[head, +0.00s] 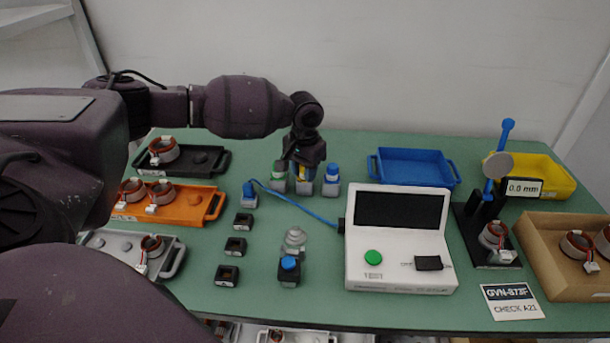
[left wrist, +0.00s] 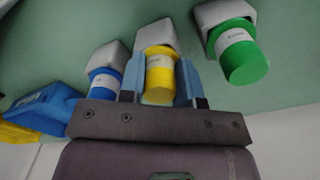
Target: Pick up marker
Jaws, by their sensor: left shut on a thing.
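My left gripper (head: 303,168) reaches down at the back middle of the green table. Its blue-grey fingers (left wrist: 160,78) are shut on the yellow marker (left wrist: 159,85), one on each side. The yellow marker stands in a grey block (left wrist: 156,35); in the head view the gripper hides most of it. The green marker (head: 278,169) stands in its own block to the left and also shows in the left wrist view (left wrist: 240,55). The blue marker (head: 332,171) stands to the right and also shows in the left wrist view (left wrist: 104,84). My right gripper is out of view.
A white test box (head: 399,272) with a green button stands front right of the markers, a blue cable running to it. A blue tray (head: 413,167) lies behind. Black, orange (head: 200,209) and grey trays line the left. Small black blocks (head: 235,246) stand mid-table.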

